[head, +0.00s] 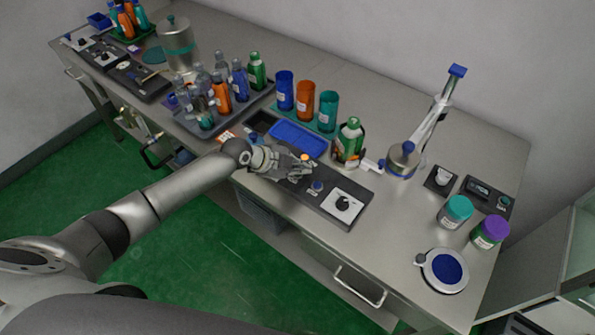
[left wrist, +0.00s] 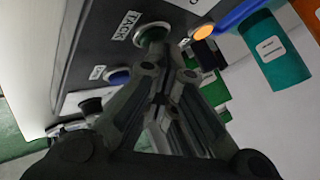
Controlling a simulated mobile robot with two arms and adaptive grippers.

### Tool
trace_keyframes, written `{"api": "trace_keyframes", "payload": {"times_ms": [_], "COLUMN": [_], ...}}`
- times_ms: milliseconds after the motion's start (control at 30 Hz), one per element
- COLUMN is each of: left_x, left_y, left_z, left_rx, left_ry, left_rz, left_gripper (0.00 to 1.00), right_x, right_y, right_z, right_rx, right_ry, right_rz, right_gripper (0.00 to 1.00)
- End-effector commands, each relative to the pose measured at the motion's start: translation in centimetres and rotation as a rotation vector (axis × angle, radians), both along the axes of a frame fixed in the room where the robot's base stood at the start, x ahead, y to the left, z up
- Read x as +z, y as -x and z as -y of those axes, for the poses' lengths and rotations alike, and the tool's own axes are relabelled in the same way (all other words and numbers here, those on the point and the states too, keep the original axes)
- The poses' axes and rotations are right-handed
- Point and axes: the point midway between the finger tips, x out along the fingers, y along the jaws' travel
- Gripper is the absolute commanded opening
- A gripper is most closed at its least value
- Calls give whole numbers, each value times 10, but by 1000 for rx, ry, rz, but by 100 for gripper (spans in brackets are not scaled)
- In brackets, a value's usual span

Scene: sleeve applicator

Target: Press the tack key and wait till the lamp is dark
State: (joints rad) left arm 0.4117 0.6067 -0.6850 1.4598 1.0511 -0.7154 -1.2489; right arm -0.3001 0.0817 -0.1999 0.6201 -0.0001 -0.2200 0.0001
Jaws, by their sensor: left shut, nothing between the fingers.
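The tack key (left wrist: 152,33), a green round button in a pale ring beside a "TACK" label (left wrist: 125,25), shows in the left wrist view. In the head view my gripper hides it. The lamp (head: 304,157) glows orange on the dark control panel (head: 327,205); it also glows in the left wrist view (left wrist: 204,32). My left gripper (head: 307,169) is shut and empty, low over the panel. In the left wrist view its fingertips (left wrist: 166,72) are close to the tack key and overlap its lower edge. I cannot tell whether they touch it. My right gripper is out of view.
A blue button (head: 317,186) and a black knob (head: 343,203) sit on the same panel. A blue tray (head: 298,138), coloured cups and a green bottle (head: 350,138) stand behind. A bottle tray (head: 208,128) is left.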

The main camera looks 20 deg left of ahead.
Motion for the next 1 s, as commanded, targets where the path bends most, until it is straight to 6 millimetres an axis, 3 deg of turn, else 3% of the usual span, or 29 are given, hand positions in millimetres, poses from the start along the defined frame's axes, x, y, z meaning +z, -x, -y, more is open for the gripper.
{"api": "trace_keyframes", "payload": {"times_ms": [1000], "left_x": [26], "left_y": [0], "left_z": [-1], "left_rx": [1], "left_ry": [-1], "left_rz": [0], "left_gripper": [0], "right_x": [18], "right_y": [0], "right_z": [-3], "right_rx": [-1], "right_ry": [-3], "right_rz": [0], "right_gripper": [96]}}
